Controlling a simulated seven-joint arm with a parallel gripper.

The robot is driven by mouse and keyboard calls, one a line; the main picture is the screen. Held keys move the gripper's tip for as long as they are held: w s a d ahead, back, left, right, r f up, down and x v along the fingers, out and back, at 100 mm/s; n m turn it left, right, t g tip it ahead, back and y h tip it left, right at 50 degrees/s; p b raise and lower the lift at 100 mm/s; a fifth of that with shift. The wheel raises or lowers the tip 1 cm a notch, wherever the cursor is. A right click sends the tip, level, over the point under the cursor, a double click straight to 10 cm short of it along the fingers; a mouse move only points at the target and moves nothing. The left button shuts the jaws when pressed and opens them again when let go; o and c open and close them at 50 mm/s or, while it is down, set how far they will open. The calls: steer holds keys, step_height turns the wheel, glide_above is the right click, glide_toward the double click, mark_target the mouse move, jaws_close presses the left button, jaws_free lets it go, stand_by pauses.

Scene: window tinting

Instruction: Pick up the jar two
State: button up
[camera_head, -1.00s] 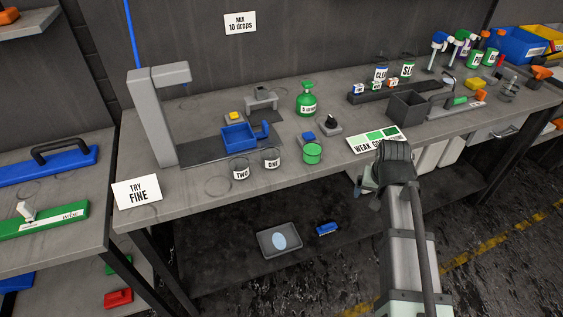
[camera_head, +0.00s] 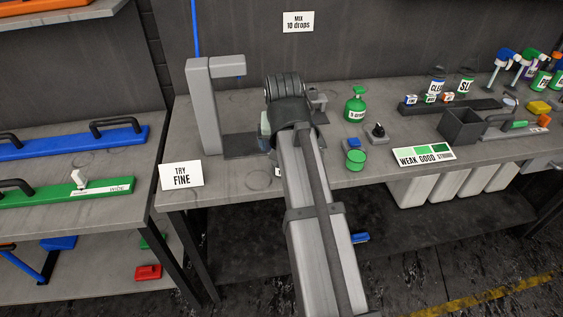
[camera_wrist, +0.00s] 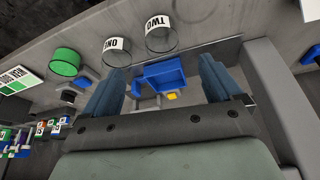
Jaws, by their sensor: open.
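Jar two (camera_wrist: 161,39) is a clear glass jar with a white "TWO" label. It stands at the top of the wrist view, to the right of the similar jar one (camera_wrist: 117,51). My gripper (camera_wrist: 160,86) is open and empty, its blue-grey fingers spread either side of the blue tray as seen in the wrist view. Jar two lies beyond the fingertips in that picture, apart from them. In the head view my arm covers both jars, except for a small white label scrap at its left edge; I cannot tell which jar that belongs to.
A blue tray (camera_wrist: 165,75) and a yellow block (camera_wrist: 172,96) lie near the jars. A grey stand (camera_head: 205,110) rises left of my arm. A green-filled jar (camera_head: 355,160) and a green bottle (camera_head: 355,105) stand to its right. A "TRY FINE" card (camera_head: 182,175) is at the front left.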

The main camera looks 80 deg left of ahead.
steer(key=x, duration=0.8)
steer(key=shift+s+a+f, duration=0.2)
steer(key=shift+s, duration=0.05)
steer(key=shift+w+x, duration=0.2)
steer(key=shift+x, duration=2.4)
steer(key=shift+a+r, duration=0.1)
steer(key=shift+a, duration=0.1)
steer(key=shift+c, duration=0.2)
steer(key=c, duration=1)
steer(key=shift+r, duration=0.15)
